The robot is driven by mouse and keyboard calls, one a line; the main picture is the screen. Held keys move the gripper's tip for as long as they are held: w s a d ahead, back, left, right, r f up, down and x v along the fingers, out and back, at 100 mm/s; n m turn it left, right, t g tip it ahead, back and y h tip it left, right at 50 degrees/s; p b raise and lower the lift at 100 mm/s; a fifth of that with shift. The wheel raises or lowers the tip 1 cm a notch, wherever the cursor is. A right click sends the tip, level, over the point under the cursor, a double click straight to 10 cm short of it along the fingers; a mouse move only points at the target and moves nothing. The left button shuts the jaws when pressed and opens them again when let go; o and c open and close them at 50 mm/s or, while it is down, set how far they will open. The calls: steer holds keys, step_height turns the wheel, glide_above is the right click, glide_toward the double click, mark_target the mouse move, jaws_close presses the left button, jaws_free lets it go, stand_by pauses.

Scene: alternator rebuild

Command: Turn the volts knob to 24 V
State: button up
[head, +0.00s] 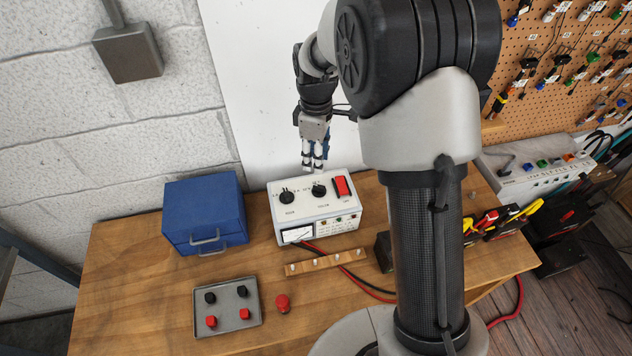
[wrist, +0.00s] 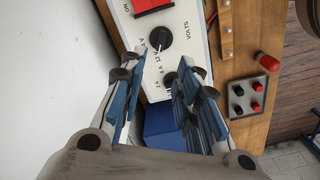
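The volts knob (head: 319,190) is a round black knob on the sloped top of a white power supply box (head: 345,209). In the wrist view the volts knob (wrist: 160,38) shows a white pointer mark toward the printed scale, where 12 V can be read; its exact setting is hard to tell. My gripper (head: 314,166) hangs just above and behind the knob in the head view, apart from it. In the wrist view my gripper (wrist: 157,75) has its blue-padded fingers spread with nothing between them.
A second black knob (head: 287,197) sits left of the volts knob, and a red switch (head: 342,186) right of it. A blue metal box (head: 205,213) stands left. A grey tray (head: 252,325) of coloured parts, a red knob (head: 283,303) and a wooden rail (head: 325,264) lie in front.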

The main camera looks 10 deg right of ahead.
mark_target(316, 185)
step_height(316, 185, down, 10)
steer(key=shift+f+b, duration=0.15)
steer(key=shift+b, duration=0.5)
jaws_close()
